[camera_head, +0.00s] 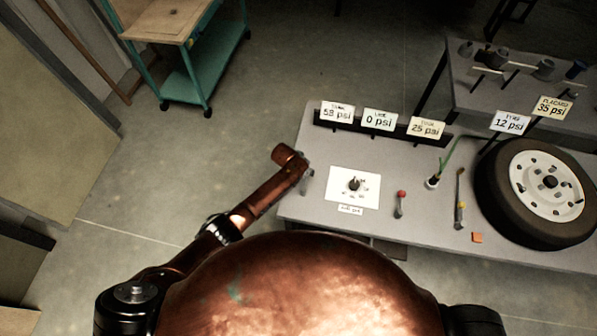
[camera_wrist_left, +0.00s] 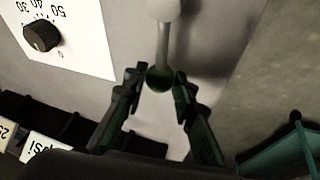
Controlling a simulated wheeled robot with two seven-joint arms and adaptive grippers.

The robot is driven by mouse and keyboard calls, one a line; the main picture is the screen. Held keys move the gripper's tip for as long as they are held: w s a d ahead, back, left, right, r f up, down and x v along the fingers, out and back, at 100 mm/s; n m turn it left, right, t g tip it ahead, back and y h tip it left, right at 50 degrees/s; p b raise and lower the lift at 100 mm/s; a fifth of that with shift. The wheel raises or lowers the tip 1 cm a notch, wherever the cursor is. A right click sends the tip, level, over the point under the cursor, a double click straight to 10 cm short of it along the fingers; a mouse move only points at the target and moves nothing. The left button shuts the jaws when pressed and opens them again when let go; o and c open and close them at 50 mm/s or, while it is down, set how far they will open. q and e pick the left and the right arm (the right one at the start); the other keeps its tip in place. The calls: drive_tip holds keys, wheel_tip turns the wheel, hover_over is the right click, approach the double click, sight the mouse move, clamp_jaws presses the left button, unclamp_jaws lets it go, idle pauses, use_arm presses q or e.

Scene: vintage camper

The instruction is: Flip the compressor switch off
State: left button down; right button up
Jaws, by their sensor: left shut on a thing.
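A lever with a pale stalk (camera_wrist_left: 164,42) and a dark green ball knob (camera_wrist_left: 160,79) stands at the bench edge; no label on it is readable, so I cannot confirm it is the compressor switch. My left gripper (camera_wrist_left: 159,88) is shut on the knob, one finger on each side. In the head view my copper-coloured left arm reaches to the bench's left edge, where wrist and lever are small and unclear. A dial knob (camera_head: 355,184) on a white card (camera_head: 340,194) lies right of it; the dial also shows in the left wrist view (camera_wrist_left: 41,36). My right gripper is out of view.
The grey bench (camera_head: 300,211) also holds a red-knobbed lever (camera_head: 400,204), a yellow-marked lever (camera_head: 460,200), a wheel (camera_head: 579,190) and psi signs (camera_head: 426,128) along the back. A teal cart (camera_head: 205,70) stands at upper left. The floor between is clear.

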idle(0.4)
use_arm(q)
drive_tip(key=c, duration=1.6)
unclamp_jaws()
drive_tip(key=v, duration=1.2)
drive_tip(key=shift+s+f, duration=0.1)
